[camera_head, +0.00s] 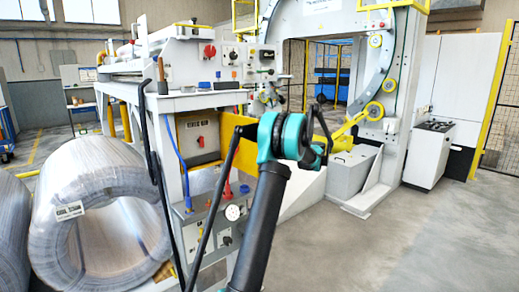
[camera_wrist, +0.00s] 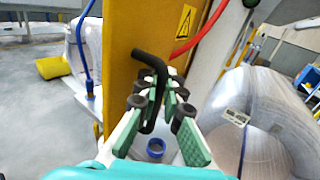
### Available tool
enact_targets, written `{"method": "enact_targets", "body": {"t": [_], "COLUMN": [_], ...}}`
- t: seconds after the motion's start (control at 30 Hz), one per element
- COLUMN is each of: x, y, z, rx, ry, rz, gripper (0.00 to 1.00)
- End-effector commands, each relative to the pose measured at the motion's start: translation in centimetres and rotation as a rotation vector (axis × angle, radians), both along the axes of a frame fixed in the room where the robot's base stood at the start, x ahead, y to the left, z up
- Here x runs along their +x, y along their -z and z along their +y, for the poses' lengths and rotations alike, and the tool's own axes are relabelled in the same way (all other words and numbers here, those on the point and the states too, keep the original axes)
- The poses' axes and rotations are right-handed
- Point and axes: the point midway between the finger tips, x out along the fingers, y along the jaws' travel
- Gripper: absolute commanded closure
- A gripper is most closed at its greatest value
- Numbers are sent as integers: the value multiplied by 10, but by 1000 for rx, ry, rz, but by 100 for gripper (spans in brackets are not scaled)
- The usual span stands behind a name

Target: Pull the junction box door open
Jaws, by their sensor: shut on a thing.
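The junction box door appears as a yellow panel (camera_wrist: 120,50) in the wrist view, with a warning triangle on the yellow surface to its right. A black bent handle (camera_wrist: 152,62) stands out from the yellow panel and runs down between the green fingers of my gripper (camera_wrist: 158,98). The dark finger pads are shut around the handle. In the head view, yellow panelling (camera_head: 228,126) shows beside a grey unit with a label (camera_head: 198,137), partly behind my arm. My fingertips are hidden there. I cannot tell how far the door stands open.
A wrapped coil (camera_head: 98,215) stands on the left, close to the machine frame; it also shows in the wrist view (camera_wrist: 258,120). A red cable (camera_wrist: 200,38) and a blue hose (camera_wrist: 82,45) hang near the panel. The floor (camera_head: 400,240) at the right is clear.

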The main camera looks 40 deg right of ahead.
Motion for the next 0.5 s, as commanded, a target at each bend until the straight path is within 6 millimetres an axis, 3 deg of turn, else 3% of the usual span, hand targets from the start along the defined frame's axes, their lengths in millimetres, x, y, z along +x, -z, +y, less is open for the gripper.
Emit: {"method": "enact_targets", "body": {"t": [0.3, 0.33, 0.5], "x": [1, 1, 1], "y": [0, 0, 0], "z": [1, 1, 1], "rx": [1, 1, 1], "ry": [-2, -2, -1], "rz": [-1, -1, -1], "gripper": [100, 89, 70]}}
